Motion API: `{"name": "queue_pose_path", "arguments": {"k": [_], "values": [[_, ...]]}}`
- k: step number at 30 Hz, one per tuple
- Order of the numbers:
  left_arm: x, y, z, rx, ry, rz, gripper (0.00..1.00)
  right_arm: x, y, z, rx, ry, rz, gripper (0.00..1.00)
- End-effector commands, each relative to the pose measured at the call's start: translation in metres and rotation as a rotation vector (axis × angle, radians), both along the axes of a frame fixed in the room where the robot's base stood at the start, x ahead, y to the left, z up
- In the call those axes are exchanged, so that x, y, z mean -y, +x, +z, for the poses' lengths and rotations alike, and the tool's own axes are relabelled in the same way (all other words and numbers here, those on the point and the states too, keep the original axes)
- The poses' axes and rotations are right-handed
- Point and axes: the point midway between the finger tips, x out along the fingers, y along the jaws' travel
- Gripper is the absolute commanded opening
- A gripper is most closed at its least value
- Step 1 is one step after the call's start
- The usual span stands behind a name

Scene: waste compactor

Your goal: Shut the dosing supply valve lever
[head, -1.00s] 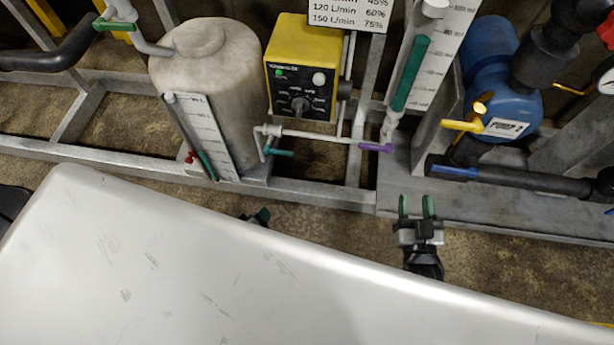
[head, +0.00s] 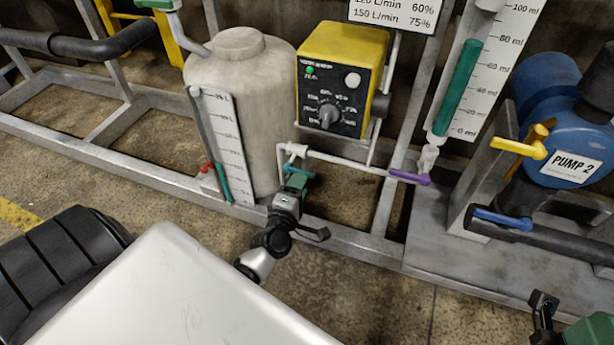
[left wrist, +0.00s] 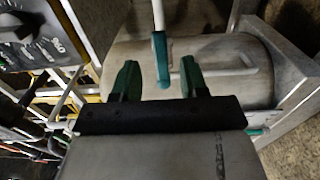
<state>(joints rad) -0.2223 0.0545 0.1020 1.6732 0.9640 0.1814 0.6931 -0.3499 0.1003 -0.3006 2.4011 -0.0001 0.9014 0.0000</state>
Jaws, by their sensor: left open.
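A small teal lever (head: 301,170) sits on the thin white pipe beside the tank's foot, which I take for the dosing supply valve lever. My left gripper (head: 296,181) is right at it, partly covering it in the head view. In the left wrist view the teal lever (left wrist: 160,58) hangs between the two green fingertips of the open left gripper (left wrist: 158,80), with a gap visible on each side. A part of my right arm shows at the bottom right corner of the head view, cut off; its finger state cannot be told.
A pale tank (head: 240,110) stands left of the lever, and a yellow dosing pump box (head: 342,80) stands above it. A purple lever (head: 410,177) is further right on the pipe. Yellow (head: 520,147) and blue (head: 502,217) levers sit near PUMP 2. A metal frame rail (head: 345,240) runs below.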

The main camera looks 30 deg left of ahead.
Motion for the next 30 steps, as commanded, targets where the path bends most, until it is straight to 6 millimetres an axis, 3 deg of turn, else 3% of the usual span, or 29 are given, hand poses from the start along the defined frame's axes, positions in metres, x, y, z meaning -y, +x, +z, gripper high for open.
{"name": "queue_pose_path", "arguments": {"k": [3,9,20,28,30], "values": [[-0.005,0.022,-0.002,0.001,-0.001,0.001,0.44,0.0,0.0,-0.007,-0.001,0.0,0.0,0.44],[-0.01,0.043,-0.001,0.0,0.002,0.0,0.44,0.0,0.0,-0.011,-0.002,-0.001,0.0,0.44],[-0.011,0.048,-0.001,-0.003,0.002,-0.001,0.44,0.0,0.001,-0.011,-0.003,-0.001,0.0,0.44],[-0.011,0.048,-0.001,-0.003,0.002,-0.001,0.04,0.0,0.001,-0.011,-0.003,-0.001,0.0,0.44],[-0.011,0.048,-0.001,-0.003,0.002,-0.001,0.0,0.0,0.001,-0.011,-0.003,-0.001,0.0,0.44]]}}
